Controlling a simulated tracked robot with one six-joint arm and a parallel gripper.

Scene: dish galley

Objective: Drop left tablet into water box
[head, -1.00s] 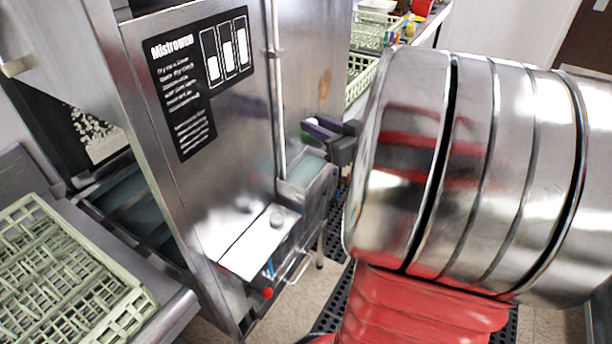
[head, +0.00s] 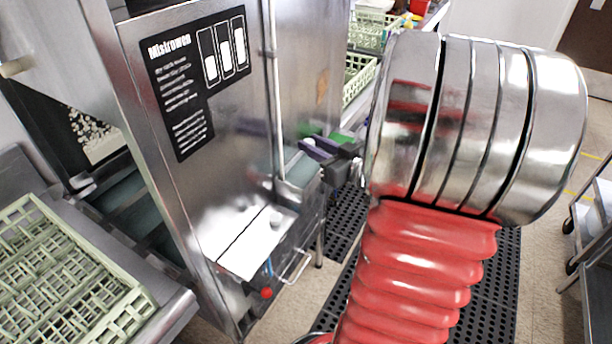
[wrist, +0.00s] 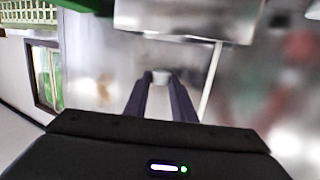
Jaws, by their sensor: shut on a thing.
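My gripper (head: 308,147), with dark purple fingers, is shut on a small pale tablet (wrist: 161,77) at its fingertips. The tablet also shows as a white spot in the head view (head: 308,142). The open water box (head: 308,193), with teal water inside, is on the side of the steel machine. In the head view, the gripper and tablet appear just above and behind the box's far end. I cannot tell whether the tablet is over the opening. No second tablet can be made out.
The steel dish machine (head: 225,120) stands just left of my gripper. A flat steel cover (head: 245,240) with a red knob (head: 266,293) below it sits nearer. A green rack (head: 70,270) is at left; more racks (head: 358,80) stand behind.

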